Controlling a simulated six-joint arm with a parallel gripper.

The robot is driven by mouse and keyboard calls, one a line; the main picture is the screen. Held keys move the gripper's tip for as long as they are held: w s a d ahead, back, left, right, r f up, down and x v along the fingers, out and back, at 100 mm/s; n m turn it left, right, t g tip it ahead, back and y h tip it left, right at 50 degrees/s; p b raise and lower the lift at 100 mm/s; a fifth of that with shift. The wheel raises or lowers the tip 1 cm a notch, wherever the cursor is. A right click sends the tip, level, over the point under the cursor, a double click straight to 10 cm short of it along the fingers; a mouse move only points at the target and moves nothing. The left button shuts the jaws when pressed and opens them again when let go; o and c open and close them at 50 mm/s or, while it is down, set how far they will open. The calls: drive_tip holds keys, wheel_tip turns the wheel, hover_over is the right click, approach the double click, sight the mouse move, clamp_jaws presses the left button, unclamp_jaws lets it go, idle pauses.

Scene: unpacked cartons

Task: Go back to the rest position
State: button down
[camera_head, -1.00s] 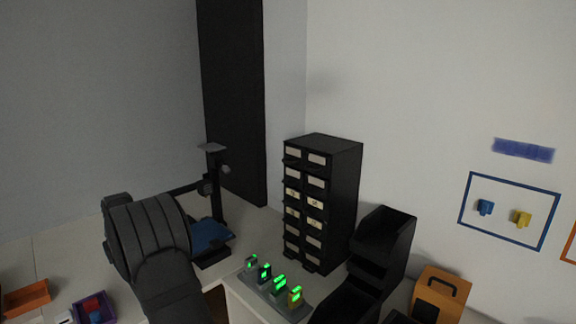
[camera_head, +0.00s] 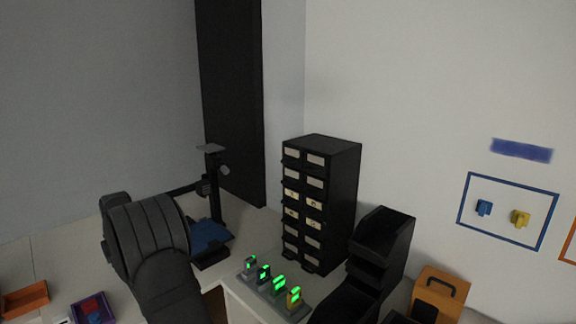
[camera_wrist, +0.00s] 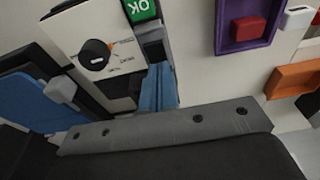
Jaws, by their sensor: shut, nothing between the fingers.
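My arm stands at the lower left of the head view, and its end is hidden there. In the wrist view my gripper (camera_wrist: 155,82) shows as two narrow blue fingers side by side. They are shut, with nothing seen between them.
A purple tray (camera_head: 109,311) and an orange tray (camera_head: 24,300) lie at the lower left. A black stand with a blue base (camera_head: 208,236) is behind my arm. A drawer cabinet (camera_head: 345,200), black bins (camera_head: 385,240) and a row of green-lit units (camera_head: 270,281) stand to the right.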

wheel_tip(320, 180, up, 12)
drive_tip(key=s+d+n, duration=0.1)
drive_tip(key=n, duration=0.8)
drive_tip(key=shift+r, duration=0.15)
drive_tip(key=c, duration=2.2)
unclamp_jaws()
